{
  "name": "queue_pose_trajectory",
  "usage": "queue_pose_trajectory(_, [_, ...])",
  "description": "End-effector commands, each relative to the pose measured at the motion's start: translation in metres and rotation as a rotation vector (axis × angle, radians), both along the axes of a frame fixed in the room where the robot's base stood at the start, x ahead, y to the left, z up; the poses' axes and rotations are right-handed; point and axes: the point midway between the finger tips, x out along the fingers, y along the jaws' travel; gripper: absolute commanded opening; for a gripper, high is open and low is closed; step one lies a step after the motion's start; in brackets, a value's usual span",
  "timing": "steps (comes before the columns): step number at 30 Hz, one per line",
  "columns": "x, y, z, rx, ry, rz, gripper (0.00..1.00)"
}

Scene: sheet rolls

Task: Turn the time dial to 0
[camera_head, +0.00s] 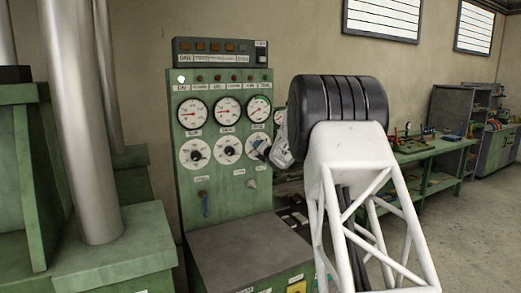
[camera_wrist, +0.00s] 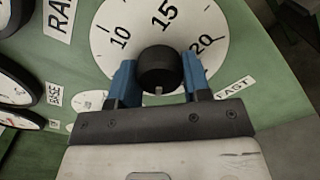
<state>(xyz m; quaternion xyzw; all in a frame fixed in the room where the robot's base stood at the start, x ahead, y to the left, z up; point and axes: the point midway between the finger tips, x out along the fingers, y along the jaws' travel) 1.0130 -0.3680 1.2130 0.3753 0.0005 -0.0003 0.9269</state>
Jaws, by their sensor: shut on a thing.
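A white round dial (camera_wrist: 145,20) on a green panel fills the top middle of the wrist view, with 10, 15 and 20 on its face. Its round black knob (camera_wrist: 160,68) sits between the two blue fingers of my gripper (camera_wrist: 160,70), which are shut on its sides. A small pale mark shows at the knob's near edge; I cannot tell which number it points to. In the head view the dial (camera_head: 254,141) is the rightmost of three in the lower row, partly covered by my gripper (camera_head: 263,151).
The green panel (camera_head: 219,205) also carries several gauges, including a left gauge (camera_head: 192,113), and two more knob dials, the left dial (camera_head: 195,153) and middle dial (camera_head: 229,149). A grey ledge (camera_head: 245,245) juts out below. A workbench (camera_head: 435,150) stands at the right.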

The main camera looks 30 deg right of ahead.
Motion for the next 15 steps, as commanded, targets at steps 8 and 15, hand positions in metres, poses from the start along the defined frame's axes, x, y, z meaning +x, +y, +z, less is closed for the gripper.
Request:
queue_pose_trajectory(8, [0.0001,0.0001,0.0004,0.0,-0.001,0.001,0.7])
queue_pose_trajectory(15, [0.0,0.0001,0.0002,0.001,0.0,0.0,0.7])
